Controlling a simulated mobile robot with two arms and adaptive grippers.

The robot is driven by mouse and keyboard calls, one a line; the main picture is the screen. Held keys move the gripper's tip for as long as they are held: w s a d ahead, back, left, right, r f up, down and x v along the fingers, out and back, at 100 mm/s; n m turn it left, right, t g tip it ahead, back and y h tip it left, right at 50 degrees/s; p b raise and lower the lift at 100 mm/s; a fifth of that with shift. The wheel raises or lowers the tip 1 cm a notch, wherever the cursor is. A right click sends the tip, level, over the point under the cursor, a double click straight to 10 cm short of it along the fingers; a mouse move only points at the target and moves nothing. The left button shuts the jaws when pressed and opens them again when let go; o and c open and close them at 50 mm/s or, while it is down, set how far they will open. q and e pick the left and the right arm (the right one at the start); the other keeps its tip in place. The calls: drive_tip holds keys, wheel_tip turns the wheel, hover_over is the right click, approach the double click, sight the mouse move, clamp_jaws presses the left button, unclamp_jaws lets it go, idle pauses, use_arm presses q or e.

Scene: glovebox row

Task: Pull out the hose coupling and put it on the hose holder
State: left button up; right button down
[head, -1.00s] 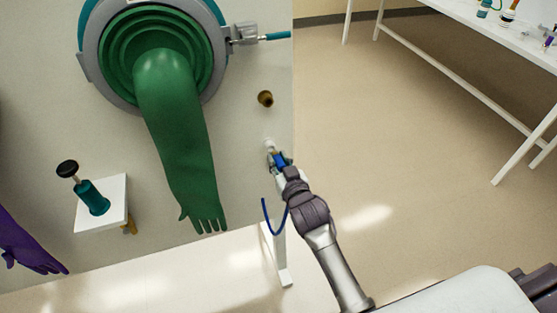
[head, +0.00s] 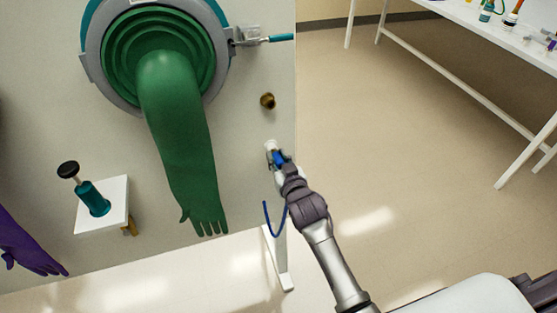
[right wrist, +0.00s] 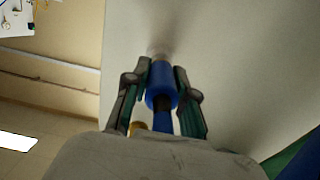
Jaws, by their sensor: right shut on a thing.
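The blue hose coupling (head: 278,157) is in my right gripper (head: 279,163), beside the panel's right edge. In the right wrist view, the coupling (right wrist: 161,82) sits between both fingers of the gripper (right wrist: 162,85), which are shut on it. A small white peg (head: 270,145), which looks like the hose holder, sticks out of the panel at the coupling's far end. Whether the coupling is seated on it or just against it, I cannot tell. A brass fitting (head: 267,101) above is bare. The blue hose (head: 267,222) hangs in a loop below. My left gripper is out of view.
The pale panel (head: 250,150) carries a glove port with a hanging green glove (head: 178,140) left of my right gripper. A small white shelf (head: 112,218) holds a teal plunger device (head: 92,198). A white table (head: 480,25) stands at upper right; the floor between is open.

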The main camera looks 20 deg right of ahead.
drive_tip(key=shift+w, duration=0.45)
drive_tip(key=c, duration=0.9)
unclamp_jaws()
drive_tip(key=shift+w, duration=0.1)
drive_tip(key=shift+o, duration=0.2)
drive_tip(key=s+r, duration=0.1)
drive_tip(key=s, duration=1.1)
drive_tip(key=shift+d+r, duration=0.15)
drive_tip(key=shift+r, duration=0.25)
